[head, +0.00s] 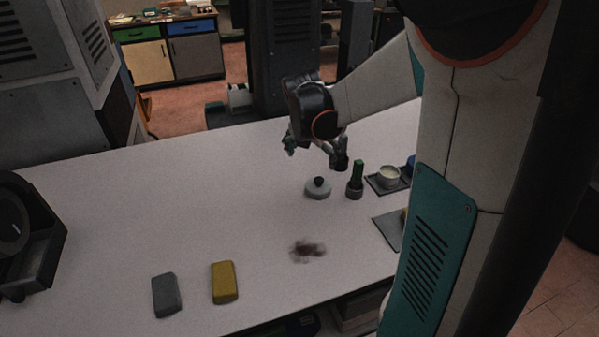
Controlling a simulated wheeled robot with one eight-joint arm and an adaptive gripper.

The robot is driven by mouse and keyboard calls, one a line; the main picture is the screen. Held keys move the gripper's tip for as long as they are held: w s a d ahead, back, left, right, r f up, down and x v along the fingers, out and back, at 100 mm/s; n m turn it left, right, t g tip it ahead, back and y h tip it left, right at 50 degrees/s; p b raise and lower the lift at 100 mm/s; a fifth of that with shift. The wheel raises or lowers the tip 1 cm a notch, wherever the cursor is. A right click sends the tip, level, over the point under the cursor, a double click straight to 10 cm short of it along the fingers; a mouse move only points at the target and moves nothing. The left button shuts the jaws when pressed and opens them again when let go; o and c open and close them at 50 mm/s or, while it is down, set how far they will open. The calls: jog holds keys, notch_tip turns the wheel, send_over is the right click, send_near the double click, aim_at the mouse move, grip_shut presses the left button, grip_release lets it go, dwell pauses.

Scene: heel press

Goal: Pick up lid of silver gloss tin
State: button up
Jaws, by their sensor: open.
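A round, pale silver lid (317,191) with a dark knob on top lies on the white table, near the middle of the head view. I cannot tell whether anything is under it. My gripper (316,156) is open and empty, above and behind the lid, with its two fingers spread to the left and right. It is apart from the lid. An open silver tin (388,178) with pale contents stands to the right on a small dark tray (374,186).
A dark round pot with a green-handled tool (356,182) stands close to the lid's right. A grey block (165,296), a yellow block (224,283) and a dark smear (308,250) are nearer the front. A dark machine (25,235) stands at left. The table's left middle is clear.

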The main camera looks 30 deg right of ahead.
jog(key=b, duration=0.2)
send_near(319, 179)
jog(key=shift+n, duration=0.3)
jog(key=x, duration=0.5)
jog(key=shift+w+d, duration=0.3)
jog(key=shift+w, duration=0.05)
jog(key=x, duration=0.1)
jog(key=b+x, duration=0.1)
jog(key=x, duration=0.1)
jog(key=b+x, duration=0.1)
jog(key=x, duration=0.1)
jog(key=shift+s+a+f, duration=0.2)
jog(key=shift+s+a, duration=0.05)
jog(key=c, duration=0.8)
